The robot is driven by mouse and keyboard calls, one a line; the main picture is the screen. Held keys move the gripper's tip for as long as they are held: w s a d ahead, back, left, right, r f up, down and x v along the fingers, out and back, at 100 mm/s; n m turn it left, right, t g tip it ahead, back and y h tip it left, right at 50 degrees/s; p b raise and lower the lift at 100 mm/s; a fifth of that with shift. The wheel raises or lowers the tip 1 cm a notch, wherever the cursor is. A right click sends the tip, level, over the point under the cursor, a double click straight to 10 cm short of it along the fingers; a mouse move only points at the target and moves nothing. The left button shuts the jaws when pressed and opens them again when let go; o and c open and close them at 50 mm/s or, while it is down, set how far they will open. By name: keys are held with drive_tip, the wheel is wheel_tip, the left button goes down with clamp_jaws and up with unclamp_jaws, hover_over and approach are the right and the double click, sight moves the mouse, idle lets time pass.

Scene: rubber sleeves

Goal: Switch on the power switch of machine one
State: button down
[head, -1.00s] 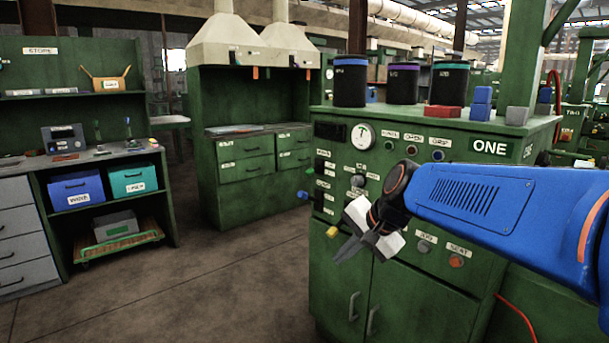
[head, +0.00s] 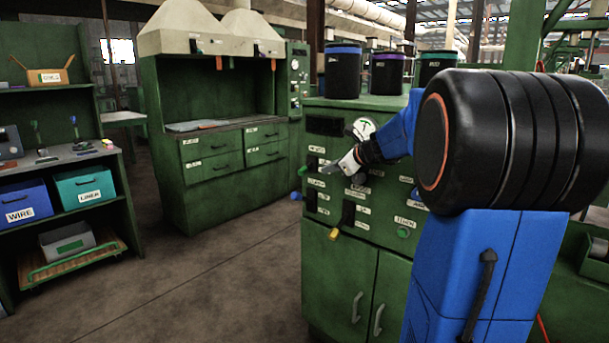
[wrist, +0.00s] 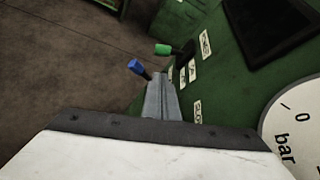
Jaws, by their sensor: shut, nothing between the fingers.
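Machine one is the green cabinet (head: 340,275) with a control panel, right of centre in the head view. My gripper (head: 326,169) is shut and empty, in front of the panel's upper left, beside a green-tipped lever (head: 302,171). In the wrist view the closed fingers (wrist: 159,82) point toward the blue-tipped lever (wrist: 136,66) and the green-tipped lever, with a gap visible in the picture. Black switches (head: 310,201) with white labels sit on the panel's left part.
A round gauge (wrist: 296,128) is close by on the panel. A yellow-tipped lever (head: 333,234) sticks out lower down. Dark canisters (head: 343,72) stand on top of the cabinet. A hooded green bench (head: 215,190) stands to the left; the floor (head: 190,290) between is clear.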

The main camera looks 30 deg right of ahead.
sight(306, 168)
drive_tip(key=shift+w+d, duration=0.1)
drive_tip(key=shift+w, duration=0.05)
drive_tip(key=x, duration=1)
